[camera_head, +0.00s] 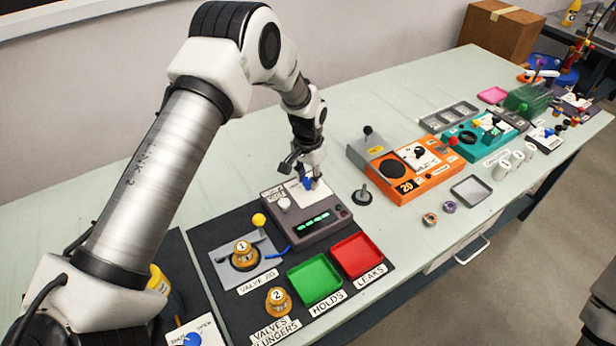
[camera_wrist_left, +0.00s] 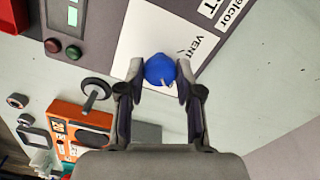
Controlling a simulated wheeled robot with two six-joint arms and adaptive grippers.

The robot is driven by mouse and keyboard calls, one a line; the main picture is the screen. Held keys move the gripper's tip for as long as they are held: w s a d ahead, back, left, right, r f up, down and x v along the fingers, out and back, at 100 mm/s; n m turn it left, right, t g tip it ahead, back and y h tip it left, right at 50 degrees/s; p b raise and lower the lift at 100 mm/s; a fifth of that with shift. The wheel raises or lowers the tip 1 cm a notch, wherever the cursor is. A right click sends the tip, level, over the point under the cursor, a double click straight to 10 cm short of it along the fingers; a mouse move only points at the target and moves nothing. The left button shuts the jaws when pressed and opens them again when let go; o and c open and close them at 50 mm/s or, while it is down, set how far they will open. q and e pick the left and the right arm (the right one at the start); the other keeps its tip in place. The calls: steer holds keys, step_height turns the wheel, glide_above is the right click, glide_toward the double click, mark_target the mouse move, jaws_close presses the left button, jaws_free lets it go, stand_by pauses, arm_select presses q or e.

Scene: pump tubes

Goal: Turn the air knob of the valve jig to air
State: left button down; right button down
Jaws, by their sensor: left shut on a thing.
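The valve jig's grey box (camera_head: 301,217) stands on a dark mat, with a lit green display on its front. A blue knob (camera_head: 308,183) sits on a white plate (camera_head: 314,194) at the back of the box. My left gripper (camera_head: 309,180) is shut on the blue knob. In the left wrist view the knob (camera_wrist_left: 160,70) is between both fingertips of my left gripper (camera_wrist_left: 159,76). The plate (camera_wrist_left: 150,35) reads "VENT" near it. The knob's pointer is partly visible and its setting is hard to read.
A yellow-knobbed lever (camera_head: 259,220) and valve 1 (camera_head: 241,253) stand left of the box. Green (camera_head: 315,279) and red (camera_head: 357,255) trays lie in front.

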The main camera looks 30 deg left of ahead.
mark_target(308, 180)
arm_select(q)
steer(key=c, duration=0.8)
jaws_free()
step_height(308, 180, up, 12)
steer(key=shift+f, duration=0.1)
